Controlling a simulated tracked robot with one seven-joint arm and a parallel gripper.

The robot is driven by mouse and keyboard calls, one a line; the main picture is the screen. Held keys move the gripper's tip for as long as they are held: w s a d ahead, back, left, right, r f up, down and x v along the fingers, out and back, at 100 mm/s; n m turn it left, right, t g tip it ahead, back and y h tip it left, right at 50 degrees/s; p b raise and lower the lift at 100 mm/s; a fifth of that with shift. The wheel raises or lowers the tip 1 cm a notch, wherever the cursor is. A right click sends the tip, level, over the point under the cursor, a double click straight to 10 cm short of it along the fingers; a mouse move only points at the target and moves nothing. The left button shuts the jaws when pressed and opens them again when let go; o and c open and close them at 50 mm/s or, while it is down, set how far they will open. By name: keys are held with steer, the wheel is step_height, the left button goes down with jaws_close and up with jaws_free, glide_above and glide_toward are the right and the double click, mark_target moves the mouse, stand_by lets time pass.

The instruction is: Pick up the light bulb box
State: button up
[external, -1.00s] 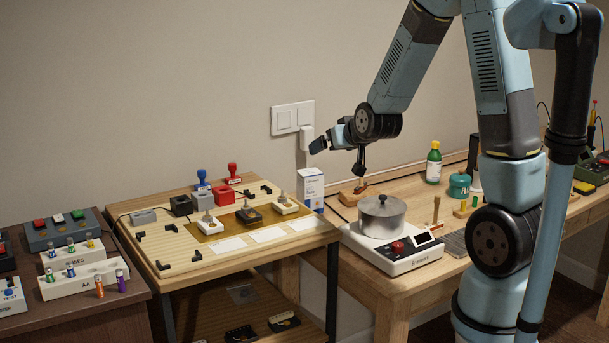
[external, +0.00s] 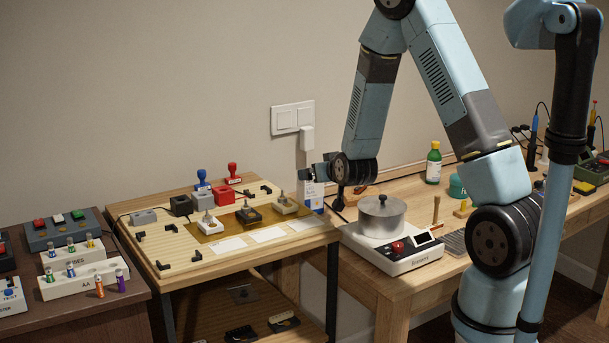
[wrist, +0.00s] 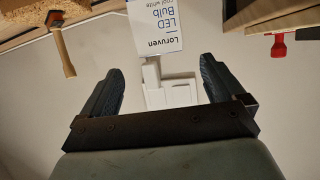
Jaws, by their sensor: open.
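The light bulb box (external: 314,196) is white with blue, and stands upright near the wall between the left board and the workbench. In the wrist view the box (wrist: 158,28) shows its "LED Bulb" lettering upside down, just beyond the fingertips and between their lines. My gripper (external: 320,188) is at the box in the external view, with its fingers apart and the box's top partly covered. In the wrist view my gripper (wrist: 161,64) is open with nothing between its fingers but the background socket. Whether a finger touches the box I cannot tell.
A metal pot (external: 382,215) on a white hot plate (external: 408,258) stands close in front of my gripper. The board (external: 165,262) with stamps lies left. A green bottle (external: 433,163) stands right. A plug sits in the wall socket (external: 307,138) above.

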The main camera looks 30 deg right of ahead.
mark_target(310, 191)
steer(key=shift+f+x, duration=0.15)
steer(key=shift+x, duration=1.8)
steer(key=shift+f+x, duration=0.15)
steer(key=shift+x, duration=1.85)
steer(key=shift+s+a, duration=0.1)
steer(key=shift+c, duration=0.3)
steer(key=c, duration=1.3)
steer(key=shift+o, duration=0.2)
steer(key=shift+r, duration=0.2)
